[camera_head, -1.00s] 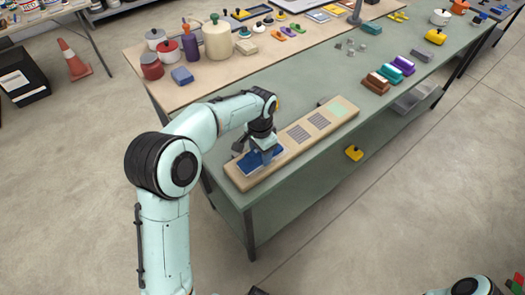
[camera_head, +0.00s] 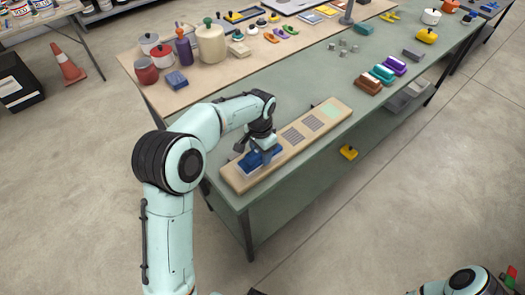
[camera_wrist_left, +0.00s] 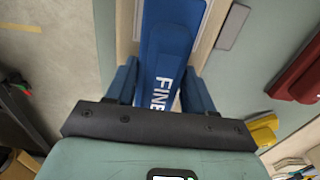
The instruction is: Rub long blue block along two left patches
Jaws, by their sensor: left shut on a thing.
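A long blue block (camera_head: 256,161), marked "FINE" in the left wrist view (camera_wrist_left: 165,75), sits low at the left end of a pale wooden board (camera_head: 231,178). My left gripper (camera_head: 262,146) is shut on it from above; its fingers flank the block in the left wrist view (camera_wrist_left: 160,92). I cannot tell whether the block touches the board. To its right, the board carries two grey patches, a nearer one (camera_head: 292,136) and a farther one (camera_head: 313,122), then a pale green patch (camera_head: 331,109). Anything under the block is hidden. My right gripper is out of view.
The board lies along the near edge of a green table (camera_head: 232,196). Brown (camera_head: 368,85), teal (camera_head: 382,73) and purple (camera_head: 394,66) blocks stand beyond its right end. Pots, a cream canister (camera_head: 211,44) and a small blue block (camera_head: 176,80) stand behind. A yellow object (camera_head: 348,152) is below the edge.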

